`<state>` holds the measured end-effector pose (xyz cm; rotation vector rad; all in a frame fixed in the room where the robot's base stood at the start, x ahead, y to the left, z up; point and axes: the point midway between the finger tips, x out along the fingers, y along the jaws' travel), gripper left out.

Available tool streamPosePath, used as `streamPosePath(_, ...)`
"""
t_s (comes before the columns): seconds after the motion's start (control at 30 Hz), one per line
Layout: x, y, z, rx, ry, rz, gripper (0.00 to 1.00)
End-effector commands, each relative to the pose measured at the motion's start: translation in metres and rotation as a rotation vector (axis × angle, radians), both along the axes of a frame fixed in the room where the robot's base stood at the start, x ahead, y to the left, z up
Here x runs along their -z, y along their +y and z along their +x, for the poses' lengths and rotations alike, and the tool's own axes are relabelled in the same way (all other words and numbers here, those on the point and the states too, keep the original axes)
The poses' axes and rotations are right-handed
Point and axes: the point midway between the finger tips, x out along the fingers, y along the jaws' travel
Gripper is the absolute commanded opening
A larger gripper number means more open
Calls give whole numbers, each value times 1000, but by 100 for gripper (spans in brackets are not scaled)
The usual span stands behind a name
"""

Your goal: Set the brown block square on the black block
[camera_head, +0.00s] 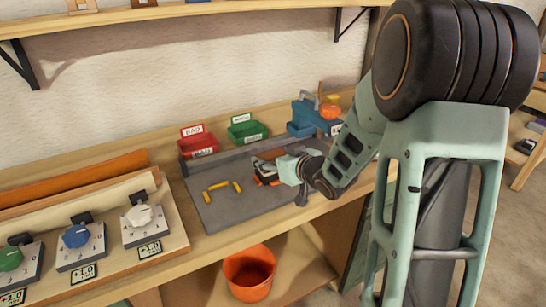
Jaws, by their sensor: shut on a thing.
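My gripper (264,172) is low over the grey mat (215,208) on the workbench, reaching in from the right. It is shut on a small brown piece, which looks like the brown block (268,155), at its fingertips. The fingers and hand cover much of it, so its tilt and whether it touches anything below cannot be told. I cannot clearly pick out the black block; dark patches show around the fingertips, but they may be part of the gripper. Yellow bent pieces (218,187) lie on the mat left of the gripper.
A red bin (200,146) and a green bin (248,131) stand behind the mat. A blue device (303,115) with an orange bowl (330,111) is at the back right. Panels with knobs (138,218) are at left. An orange bucket (249,275) stands below. The mat's front is clear.

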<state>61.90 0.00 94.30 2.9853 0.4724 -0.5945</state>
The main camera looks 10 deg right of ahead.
Motion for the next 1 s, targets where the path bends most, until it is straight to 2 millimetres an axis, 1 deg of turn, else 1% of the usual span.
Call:
streamPosePath(0.23,1,0,0,0,-1,0,39)
streamPosePath(0.8,13,0,0,0,-1,0,39)
streamPosePath(0.83,12,0,0,0,-1,0,68)
streamPosePath(1.0,11,0,0,0,0,0,85)
